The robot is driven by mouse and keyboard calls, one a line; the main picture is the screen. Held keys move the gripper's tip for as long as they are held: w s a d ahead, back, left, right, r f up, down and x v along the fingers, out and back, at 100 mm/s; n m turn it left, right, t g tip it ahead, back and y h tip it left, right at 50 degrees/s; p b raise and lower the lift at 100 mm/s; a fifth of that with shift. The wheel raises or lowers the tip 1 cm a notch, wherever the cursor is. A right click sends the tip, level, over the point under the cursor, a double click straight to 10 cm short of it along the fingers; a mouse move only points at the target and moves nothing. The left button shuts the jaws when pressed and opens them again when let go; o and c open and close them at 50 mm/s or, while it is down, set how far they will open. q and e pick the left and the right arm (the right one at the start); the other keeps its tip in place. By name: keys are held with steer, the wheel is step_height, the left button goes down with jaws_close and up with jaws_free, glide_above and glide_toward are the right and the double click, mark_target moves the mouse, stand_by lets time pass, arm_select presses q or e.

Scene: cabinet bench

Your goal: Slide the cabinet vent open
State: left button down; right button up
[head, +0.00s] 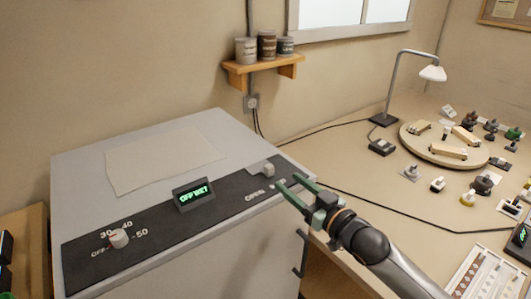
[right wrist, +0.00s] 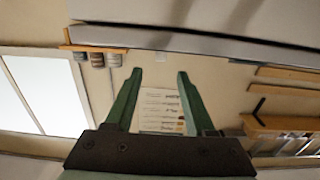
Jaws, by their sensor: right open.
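The cabinet (head: 215,255) is a light grey box with a dark control strip along its front top edge. A small light grey slider knob (head: 263,171), apparently the vent slide, sits near the right end of the strip, with white lettering beside it that reads partly "OPEN". My right gripper (head: 288,181) is open and empty. Its green fingertips are just right of and in front of the knob, and appear apart from it. In the right wrist view the fingers (right wrist: 160,72) are spread with nothing between them; the knob does not show there. My left gripper is not in view.
The strip also bears a round dial (head: 119,238) and a small green-lit display (head: 193,194). A paper sheet (head: 163,161) lies on the cabinet top. A shelf with jars (head: 264,69) hangs behind. The right-hand bench holds a lamp (head: 432,73), a round board (head: 411,139) and several small parts.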

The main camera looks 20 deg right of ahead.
mark_target(262, 168)
steer(key=shift+w+a+r, duration=0.2)
steer(key=shift+w+a, duration=0.05)
steer(key=shift+w, duration=0.3)
steer(key=x, duration=1.1)
steer(key=shift+f+p, duration=0.2)
steer(key=shift+p, duration=0.15)
jaws_close()
stand_by(0.5)
